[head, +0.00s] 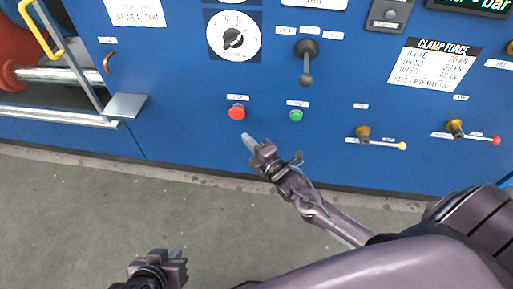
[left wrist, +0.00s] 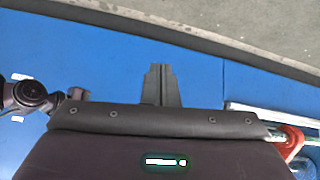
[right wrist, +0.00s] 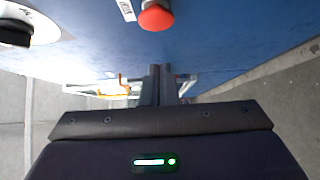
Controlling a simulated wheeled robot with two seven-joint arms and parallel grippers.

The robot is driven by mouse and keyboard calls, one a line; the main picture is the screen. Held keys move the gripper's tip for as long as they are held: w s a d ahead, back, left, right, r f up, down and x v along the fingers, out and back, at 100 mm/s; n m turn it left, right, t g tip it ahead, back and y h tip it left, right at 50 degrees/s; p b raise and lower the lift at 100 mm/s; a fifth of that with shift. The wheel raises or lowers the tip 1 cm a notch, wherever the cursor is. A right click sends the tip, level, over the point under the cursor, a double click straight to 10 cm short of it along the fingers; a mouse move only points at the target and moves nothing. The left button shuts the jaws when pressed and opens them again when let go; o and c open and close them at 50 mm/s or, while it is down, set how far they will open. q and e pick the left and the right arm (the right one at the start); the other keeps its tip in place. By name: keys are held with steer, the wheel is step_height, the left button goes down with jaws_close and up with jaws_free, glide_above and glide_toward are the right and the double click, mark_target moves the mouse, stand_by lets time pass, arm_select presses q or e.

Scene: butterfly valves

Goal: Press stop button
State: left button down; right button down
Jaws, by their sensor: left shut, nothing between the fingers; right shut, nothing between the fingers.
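The red stop button (head: 237,112) sticks out of the blue panel under a small white label in the head view. It also shows large at the top of the right wrist view (right wrist: 156,16). My right gripper (head: 248,141) is shut and empty, just below and slightly right of the red button in the head view. Whether its tip touches the panel I cannot tell. My left gripper (head: 174,256) is shut and empty, low over the floor at the bottom left. Its closed fingers show in the left wrist view (left wrist: 159,84).
A green button (head: 295,115) sits right of the red one. Above are a round dial (head: 233,36) and a black lever (head: 306,62). Two yellow-based handles (head: 364,133) are at the right. A metal ledge (head: 126,106) juts out at the left. Grey floor is clear below.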

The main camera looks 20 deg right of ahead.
steer(key=shift+p+v, duration=0.35)
steer(key=shift+v, duration=1.65)
